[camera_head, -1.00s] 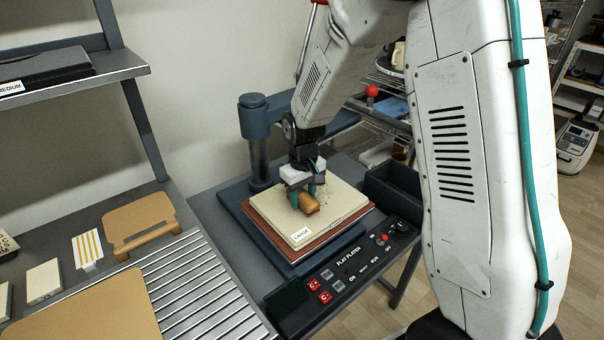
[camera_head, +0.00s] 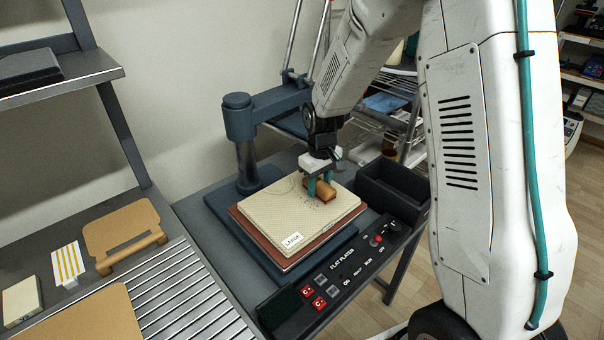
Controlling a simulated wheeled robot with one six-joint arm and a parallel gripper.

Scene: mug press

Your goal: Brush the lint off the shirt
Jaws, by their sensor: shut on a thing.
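My gripper (camera_head: 320,184) is shut on a tan, roller-like lint brush (camera_head: 323,190). It holds the brush at or just above the far right part of a cream cloth (camera_head: 284,219), which lies flat and carries a "LARGE" label. I take this cloth to be the shirt. Dark specks of lint (camera_head: 311,203) show on it near the brush. I cannot tell whether the brush touches the cloth. The cloth lies on a red-brown board (camera_head: 262,248) on the press marked "FLAT PLATEN".
The press post (camera_head: 243,150) stands behind the cloth. A dark open bin (camera_head: 392,187) sits to the right. A control panel (camera_head: 340,275) with red buttons runs along the front. Slatted rollers (camera_head: 185,300) and cardboard pieces lie at left, below a shelf (camera_head: 65,82).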

